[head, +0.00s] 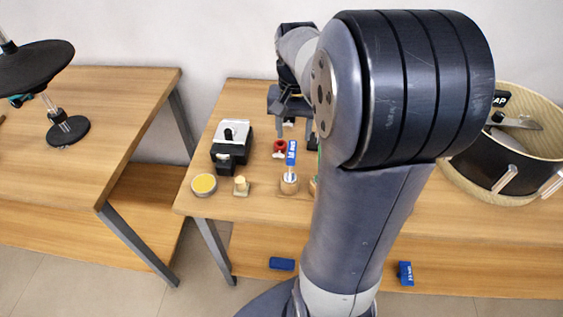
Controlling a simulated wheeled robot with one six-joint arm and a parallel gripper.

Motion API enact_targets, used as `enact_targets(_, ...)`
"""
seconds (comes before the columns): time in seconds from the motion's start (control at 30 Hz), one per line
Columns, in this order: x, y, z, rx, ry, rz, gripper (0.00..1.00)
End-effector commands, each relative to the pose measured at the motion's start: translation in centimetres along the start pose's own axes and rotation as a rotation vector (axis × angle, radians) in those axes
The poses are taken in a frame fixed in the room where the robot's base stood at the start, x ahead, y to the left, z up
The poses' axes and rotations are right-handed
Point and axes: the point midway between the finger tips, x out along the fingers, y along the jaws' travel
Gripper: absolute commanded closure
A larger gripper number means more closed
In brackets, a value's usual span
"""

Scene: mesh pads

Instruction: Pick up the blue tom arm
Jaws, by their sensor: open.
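A small upright piece with a blue, white-lettered top (292,150) stands on the table, with a pale shaft below it and a round wooden knob at its base; it may be the blue tom arm, but the lettering is too small to read. My gripper (294,128) is open above the back of the table, just behind the blue top. I see nothing between its fingers. My own large arm links cover the table to the right of the blue piece.
A red knob (279,148) sits beside the blue piece. A black and silver box (232,142), a yellow-topped tin (204,185) and a small wooden peg (241,186) stand left. A drum (487,165) stands right. Blue blocks (282,264) (405,273) lie on the lower shelf.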

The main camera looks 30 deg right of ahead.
Motion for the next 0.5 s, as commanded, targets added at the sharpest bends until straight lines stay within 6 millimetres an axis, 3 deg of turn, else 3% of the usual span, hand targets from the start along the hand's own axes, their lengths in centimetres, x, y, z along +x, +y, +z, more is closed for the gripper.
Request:
enact_targets(0.2,3.5,0.0,0.1,-0.001,-0.003,0.001,0.53)
enact_targets(0.5,6.3,-0.3,0.2,-0.003,-0.004,0.001,0.53)
